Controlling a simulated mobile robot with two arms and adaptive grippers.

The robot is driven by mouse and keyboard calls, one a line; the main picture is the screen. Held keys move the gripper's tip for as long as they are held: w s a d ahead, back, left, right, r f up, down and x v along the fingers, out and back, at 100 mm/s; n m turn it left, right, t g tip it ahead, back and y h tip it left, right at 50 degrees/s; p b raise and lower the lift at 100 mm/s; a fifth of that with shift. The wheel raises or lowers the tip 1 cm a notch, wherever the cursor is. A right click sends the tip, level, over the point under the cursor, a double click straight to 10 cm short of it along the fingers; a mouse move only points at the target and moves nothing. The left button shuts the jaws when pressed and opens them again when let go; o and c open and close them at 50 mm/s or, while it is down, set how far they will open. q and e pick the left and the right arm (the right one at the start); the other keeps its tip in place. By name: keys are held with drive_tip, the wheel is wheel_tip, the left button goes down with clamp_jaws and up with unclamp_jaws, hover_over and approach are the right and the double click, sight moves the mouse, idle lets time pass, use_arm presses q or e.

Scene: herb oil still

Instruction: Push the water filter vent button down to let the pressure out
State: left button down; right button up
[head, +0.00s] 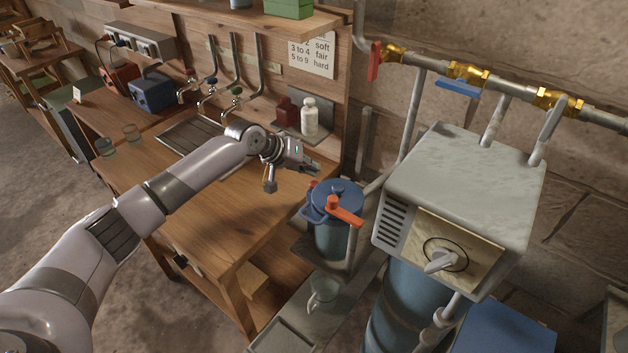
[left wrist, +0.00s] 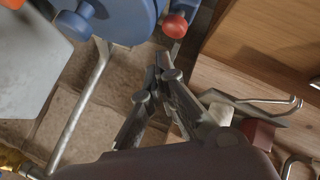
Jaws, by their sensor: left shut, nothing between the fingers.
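In the left wrist view, the blue cap (left wrist: 118,18) fills the top. A red round button (left wrist: 175,25), which looks like the vent button, sits at its right edge. My left gripper (head: 316,170) is shut and empty, just behind and left of the cap. In the left wrist view its fingertips (left wrist: 163,62) lie a little below the red button, seemingly apart from it.
A wooden bench (head: 215,215) stands left of the filter. A shelf with a white bottle (head: 309,117) is behind the gripper. A grey box with a dial (head: 455,195) stands close on the right. A glass jug (head: 323,294) stands below the filter.

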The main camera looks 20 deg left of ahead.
sight(312, 181)
use_arm(q)
wheel_tip(312, 181, up, 4)
drive_tip(key=p, duration=0.3)
drive_tip(key=shift+r, duration=0.2)
drive_tip(key=shift+f, duration=0.1)
drive_tip(key=c, duration=2.3)
unclamp_jaws()
